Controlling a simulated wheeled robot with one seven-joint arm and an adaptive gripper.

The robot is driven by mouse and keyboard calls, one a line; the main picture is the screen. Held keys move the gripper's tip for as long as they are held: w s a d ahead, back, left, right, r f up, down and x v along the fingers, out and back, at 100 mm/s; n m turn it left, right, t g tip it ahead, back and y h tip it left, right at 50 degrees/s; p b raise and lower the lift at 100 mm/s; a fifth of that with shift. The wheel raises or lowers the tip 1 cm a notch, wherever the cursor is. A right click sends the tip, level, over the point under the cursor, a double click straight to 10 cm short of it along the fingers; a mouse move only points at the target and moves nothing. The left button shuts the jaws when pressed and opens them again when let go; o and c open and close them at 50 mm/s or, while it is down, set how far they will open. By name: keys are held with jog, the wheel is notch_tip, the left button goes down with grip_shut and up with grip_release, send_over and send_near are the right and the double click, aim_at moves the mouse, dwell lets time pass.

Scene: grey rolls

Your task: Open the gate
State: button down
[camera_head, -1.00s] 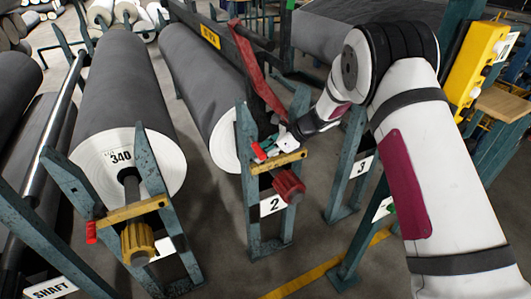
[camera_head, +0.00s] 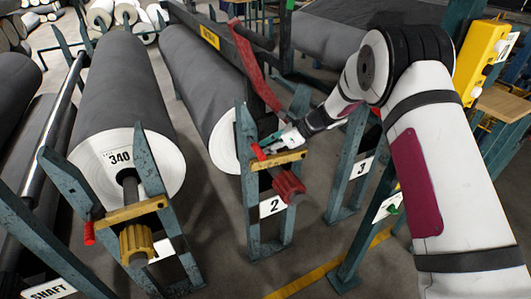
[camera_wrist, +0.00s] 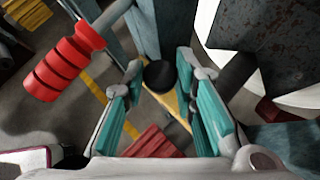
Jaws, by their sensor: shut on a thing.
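The gate at stand 2 is a yellow bar (camera_head: 279,160) across the two teal posts, with a red handle (camera_head: 258,152) at its left end. My gripper (camera_head: 272,143) is at the bar, beside the handle. In the wrist view its teal fingers stand on either side of a black round knob (camera_wrist: 160,76); exact finger contact is hard to see. The yellow bar (camera_wrist: 180,106) passes below the knob. A red ribbed handle (camera_wrist: 62,68) on a grey rod is left of the fingers, not between them.
A red ribbed chuck (camera_head: 289,186) sticks out below the bar. A large grey roll (camera_head: 205,75) lies behind the stand. Roll 340 (camera_head: 120,90) is to the left, with its own yellow bar (camera_head: 133,212). Floor (camera_head: 225,265) in front is clear.

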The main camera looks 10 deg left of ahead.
aim_at(279, 156)
jog(key=d+r+y+b, duration=0.1)
jog(key=w+d+r+m+g+y+b, duration=0.1)
jog(key=r, duration=0.1)
jog(key=w+d+r+y, duration=0.1)
jog(key=shift+w+d+r+y+b, duration=0.2)
jog(key=shift+w+d+y+b, duration=0.1)
jog(key=shift+d+b, duration=0.1)
jog(key=shift+w+d+r+m+g+y+b, duration=0.25)
jog(key=shift+w+d+r+m+y+b, duration=0.1)
jog(key=shift+d+r+y, duration=0.1)
jog(key=shift+w+d+r+m+g+y+b, duration=0.25)
jog(key=shift+d+r+y+b, duration=0.1)
jog(key=shift+d+r, duration=0.1)
